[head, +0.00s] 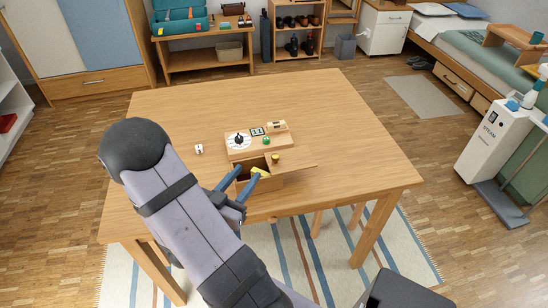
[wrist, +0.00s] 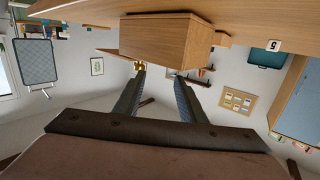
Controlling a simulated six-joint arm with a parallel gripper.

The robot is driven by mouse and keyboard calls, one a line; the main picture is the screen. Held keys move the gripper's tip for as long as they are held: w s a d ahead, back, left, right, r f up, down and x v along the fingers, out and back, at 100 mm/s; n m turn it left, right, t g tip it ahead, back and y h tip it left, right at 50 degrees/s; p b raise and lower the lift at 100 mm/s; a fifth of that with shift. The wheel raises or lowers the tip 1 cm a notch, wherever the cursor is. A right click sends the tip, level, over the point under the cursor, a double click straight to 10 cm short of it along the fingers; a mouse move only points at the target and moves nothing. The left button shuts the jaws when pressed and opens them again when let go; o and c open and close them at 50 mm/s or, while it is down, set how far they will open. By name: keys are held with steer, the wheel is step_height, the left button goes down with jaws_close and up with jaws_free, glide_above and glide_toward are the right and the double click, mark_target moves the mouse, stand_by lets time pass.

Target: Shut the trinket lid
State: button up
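A small wooden box (head: 284,147) stands on the table. At its front is an open compartment (head: 270,183) with a dark inside. A flat wooden panel (head: 300,164), seemingly its lid, reaches out to the right, with a small yellow knob (head: 276,158) near it. My gripper (head: 247,172) is at the compartment's left front, its two blue fingers apart. A yellow piece (head: 261,172) shows beside the right fingertip. In the wrist view the fingers (wrist: 159,75) are spread with nothing between them, below a wooden block (wrist: 167,38). A brass knob (wrist: 138,66) shows by the left fingertip. Contact is unclear.
On the box top are a striped disc with a black piece (head: 239,140), a small display (head: 257,132), a yellow block (head: 276,126) and a green piece (head: 266,140). The table's (head: 350,130) right side is clear.

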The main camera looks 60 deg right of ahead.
mark_target(273, 159)
steer(key=shift+m+g+h, duration=0.3)
steer(key=shift+g+h, duration=0.2)
steer(key=shift+h, duration=0.1)
steer(key=shift+s+d+r+p, duration=0.15)
steer(key=shift+s+d, duration=0.35)
steer(key=shift+d, duration=1.35)
steer(key=shift+s+d+p, duration=0.2)
steer(key=shift+s+d, duration=0.35)
steer(key=shift+d, duration=1.35)
steer(key=shift+s+d+r+p, duration=0.15)
steer(key=shift+s+d, duration=0.35)
steer(key=shift+d, duration=1.35)
